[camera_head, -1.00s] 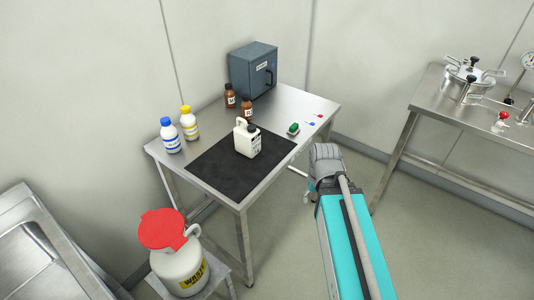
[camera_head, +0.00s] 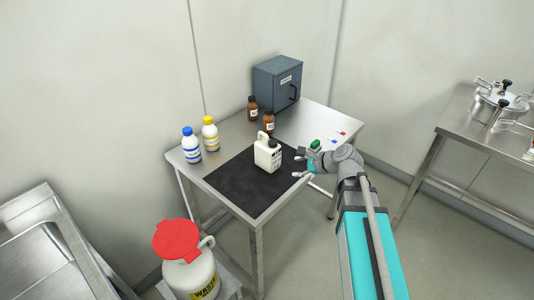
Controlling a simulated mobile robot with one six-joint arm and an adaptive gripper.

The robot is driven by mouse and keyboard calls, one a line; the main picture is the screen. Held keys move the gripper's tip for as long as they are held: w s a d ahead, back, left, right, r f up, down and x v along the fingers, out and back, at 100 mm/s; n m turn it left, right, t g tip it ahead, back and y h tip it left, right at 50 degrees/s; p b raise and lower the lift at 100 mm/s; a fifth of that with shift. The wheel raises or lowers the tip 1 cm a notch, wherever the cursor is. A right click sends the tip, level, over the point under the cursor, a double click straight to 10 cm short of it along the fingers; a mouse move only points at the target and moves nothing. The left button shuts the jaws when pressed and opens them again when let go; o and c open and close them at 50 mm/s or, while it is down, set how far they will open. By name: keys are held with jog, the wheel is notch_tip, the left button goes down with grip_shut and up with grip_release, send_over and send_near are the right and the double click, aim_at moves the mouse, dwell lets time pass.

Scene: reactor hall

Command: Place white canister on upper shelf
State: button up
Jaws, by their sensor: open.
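The white canister (camera_head: 267,156) stands upright on the black mat (camera_head: 236,189) on the steel table. It has a handle, a dark cap and a label. My gripper (camera_head: 297,166) is open and empty, just to the right of the canister over the mat's right edge, with a gap between them. No upper shelf can be made out in this view.
A grey-blue cabinet (camera_head: 279,82) stands at the table's back. Two brown bottles (camera_head: 252,108) are behind the canister; blue-capped (camera_head: 191,148) and yellow-capped (camera_head: 210,136) bottles stand left. A green item (camera_head: 314,145) lies near my gripper. A red-lidded waste container (camera_head: 187,268) is in front.

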jog(key=w+r+m+t+y, duration=0.2)
jog(key=w+r+m, duration=0.3)
jog(key=m, duration=0.3)
jog(key=shift+w+a+r+m+t, duration=0.35)
jog(key=shift+w+t, duration=0.1)
jog(key=shift+t, duration=0.15)
jog(key=b, duration=0.3)
send_near(267, 135)
jog(key=shift+f+x, duration=0.2)
jog(key=shift+x, duration=2.35)
jog(key=shift+w+d, duration=0.1)
jog(key=shift+d, duration=0.05)
jog(key=shift+b+x, duration=0.6)
jog(key=shift+x, duration=2)
jog(key=shift+c, duration=0.3)
grip_shut()
